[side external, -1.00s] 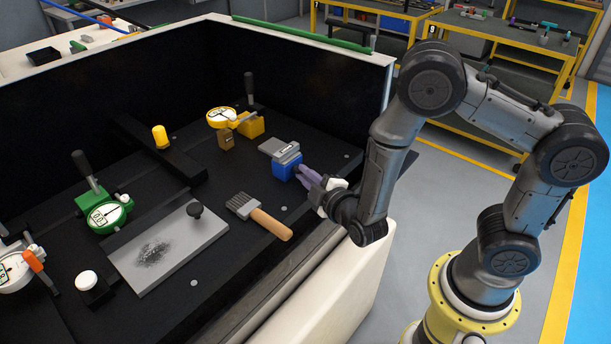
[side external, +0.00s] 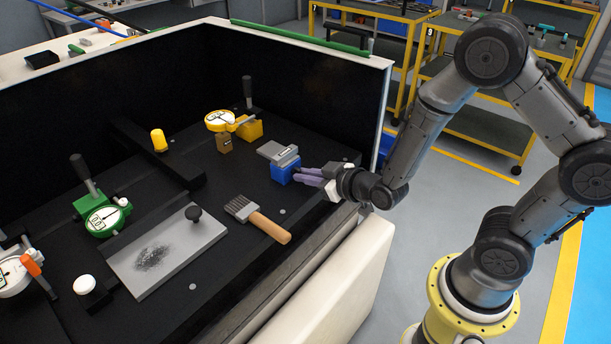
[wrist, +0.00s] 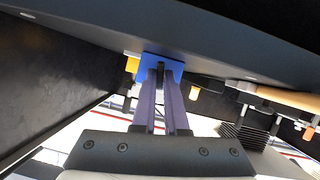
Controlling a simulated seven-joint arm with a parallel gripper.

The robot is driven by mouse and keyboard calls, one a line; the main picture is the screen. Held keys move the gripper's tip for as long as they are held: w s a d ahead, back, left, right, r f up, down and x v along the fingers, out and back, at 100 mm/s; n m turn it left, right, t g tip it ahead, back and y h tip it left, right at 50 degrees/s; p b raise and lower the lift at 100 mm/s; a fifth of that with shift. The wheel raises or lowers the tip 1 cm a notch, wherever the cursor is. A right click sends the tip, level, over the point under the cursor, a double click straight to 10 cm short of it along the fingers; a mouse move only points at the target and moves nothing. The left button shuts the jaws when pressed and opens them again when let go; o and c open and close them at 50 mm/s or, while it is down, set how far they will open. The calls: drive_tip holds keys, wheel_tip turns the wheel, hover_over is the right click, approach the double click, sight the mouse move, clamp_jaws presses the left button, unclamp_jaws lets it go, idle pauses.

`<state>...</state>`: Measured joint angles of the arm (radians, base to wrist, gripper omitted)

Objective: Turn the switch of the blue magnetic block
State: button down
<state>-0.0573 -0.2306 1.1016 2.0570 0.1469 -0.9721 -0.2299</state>
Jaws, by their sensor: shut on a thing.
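In the wrist view the two fingers (wrist: 164,85) meet the face of the blue block (wrist: 177,66).
A brush (side external: 264,219) with a wooden handle lies left of and nearer than my gripper. A yellow gauge (side external: 219,121) on its stand is behind the block. A grey plate with a black knob (side external: 193,213) lies left. The near box wall (side external: 335,270) runs below my arm.

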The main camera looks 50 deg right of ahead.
drive_tip(key=shift+d+m+y, duration=0.1)
drive_tip(key=shift+m+y, duration=0.4)
drive_tip(key=shift+m, duration=0.2)
drive_tip(key=c, duration=1.2)
unclamp_jaws()
drive_tip(key=v, duration=1.4)
drive_tip(key=shift+w, duration=0.1)
